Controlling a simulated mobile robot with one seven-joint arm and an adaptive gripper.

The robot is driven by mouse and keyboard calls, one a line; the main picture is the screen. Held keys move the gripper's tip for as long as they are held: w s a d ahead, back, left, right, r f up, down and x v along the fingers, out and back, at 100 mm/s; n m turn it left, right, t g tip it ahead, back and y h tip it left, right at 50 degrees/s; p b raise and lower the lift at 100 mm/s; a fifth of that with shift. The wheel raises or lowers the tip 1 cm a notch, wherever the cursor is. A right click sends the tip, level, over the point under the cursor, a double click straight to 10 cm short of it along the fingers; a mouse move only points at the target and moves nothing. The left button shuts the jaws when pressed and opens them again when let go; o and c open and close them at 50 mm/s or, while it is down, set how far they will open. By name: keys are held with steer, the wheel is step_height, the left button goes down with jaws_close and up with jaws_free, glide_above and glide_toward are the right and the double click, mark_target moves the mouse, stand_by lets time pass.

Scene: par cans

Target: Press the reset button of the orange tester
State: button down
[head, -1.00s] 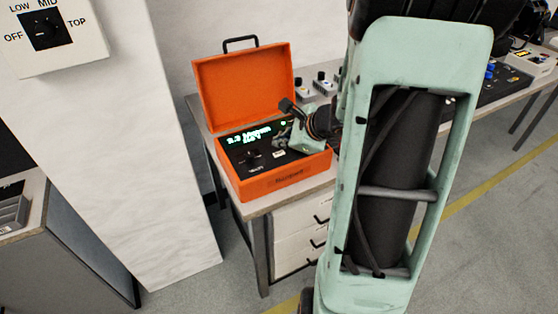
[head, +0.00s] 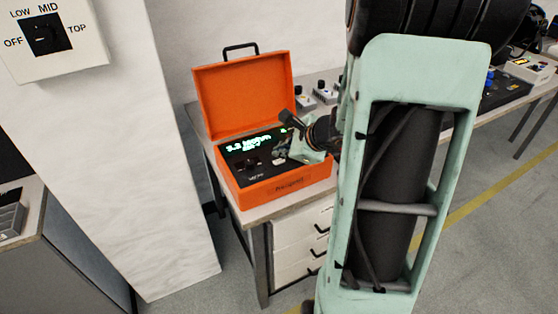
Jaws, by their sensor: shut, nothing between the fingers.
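The orange tester (head: 284,189) is an open case on the bench, its lid (head: 243,92) raised at the back. Its black panel has a lit green display (head: 250,146), a dark knob (head: 251,163) and a small pale part (head: 279,162) at the right. I cannot tell whether that pale part is the reset button. My gripper (head: 283,150) is over the right part of the panel, small and partly hidden by my wrist. It looks shut and empty. I cannot tell whether it touches the panel.
The bench (head: 262,212) has drawers (head: 300,240) below. Small grey boxes with knobs (head: 325,92) stand behind the tester. A white pillar at left carries a dial box (head: 52,40). Another device (head: 533,66) stands at far right.

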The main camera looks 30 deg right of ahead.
mark_target(280, 162)
steer(key=shift+f, duration=0.15)
stand_by(0.5)
steer(key=shift+f+b, duration=0.3)
steer(key=shift+b, duration=0.35)
steer(key=shift+f+b, duration=0.35)
steer(key=shift+b, duration=0.1)
stand_by(0.3)
stand_by(0.4)
steer(key=shift+r+p, duration=0.6)
steer(key=shift+r, duration=0.2)
step_height(280, 162, up, 5)
steer(key=p, duration=0.4)
stand_by(0.6)
